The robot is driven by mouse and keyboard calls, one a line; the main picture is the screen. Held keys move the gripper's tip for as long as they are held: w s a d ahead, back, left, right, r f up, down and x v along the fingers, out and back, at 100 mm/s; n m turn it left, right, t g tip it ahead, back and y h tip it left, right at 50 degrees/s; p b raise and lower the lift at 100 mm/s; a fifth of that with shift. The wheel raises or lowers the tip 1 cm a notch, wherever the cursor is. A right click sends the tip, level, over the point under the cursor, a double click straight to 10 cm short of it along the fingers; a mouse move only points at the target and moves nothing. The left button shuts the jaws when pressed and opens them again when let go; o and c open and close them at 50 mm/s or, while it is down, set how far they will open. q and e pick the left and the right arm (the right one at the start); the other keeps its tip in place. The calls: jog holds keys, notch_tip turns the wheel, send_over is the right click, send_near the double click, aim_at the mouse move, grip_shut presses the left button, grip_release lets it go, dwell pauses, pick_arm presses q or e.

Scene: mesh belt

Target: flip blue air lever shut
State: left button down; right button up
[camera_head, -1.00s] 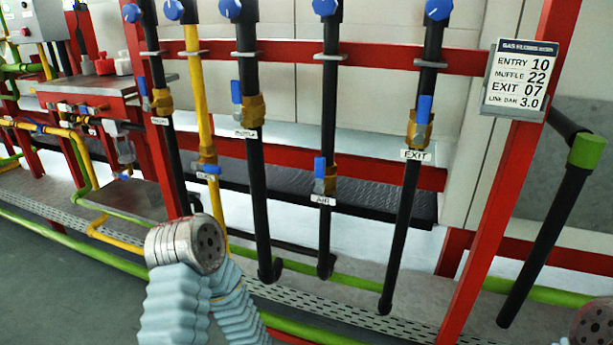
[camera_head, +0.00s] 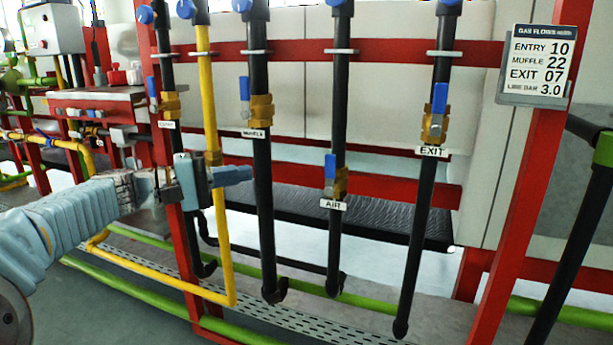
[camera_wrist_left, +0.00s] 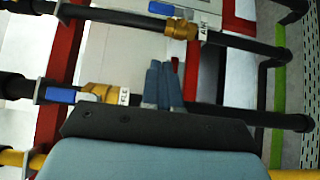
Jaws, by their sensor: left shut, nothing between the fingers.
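The blue air lever (camera_head: 330,166) stands upright along its black pipe, on a brass valve (camera_head: 337,184) above the AIR label (camera_head: 333,204). In the left wrist view the air lever (camera_wrist_left: 160,8) is at the top edge beside its brass valve (camera_wrist_left: 180,28). My left gripper (camera_head: 248,174) comes in from the left, shut and empty. Its fingers point right, in front of the yellow pipe and close to the muffle pipe, apart from the air lever. The fingertips also show in the wrist view (camera_wrist_left: 162,68). My right gripper is out of view.
The black muffle pipe (camera_head: 262,200) stands between my left gripper and the air pipe. Its blue lever (camera_head: 244,88) is higher up. The exit pipe and its blue lever (camera_head: 439,98) are to the right. A red rail (camera_head: 390,190) runs behind the pipes.

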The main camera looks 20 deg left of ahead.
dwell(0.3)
pick_arm(q)
send_near(330, 176)
jog(key=w+d+r, duration=0.1)
jog(key=w+d, duration=0.1)
jog(key=w, duration=0.3)
jog(key=shift+w+d+r+p, duration=0.1)
jog(key=shift+w+d+p, duration=0.2)
jog(key=shift+d, duration=0.2)
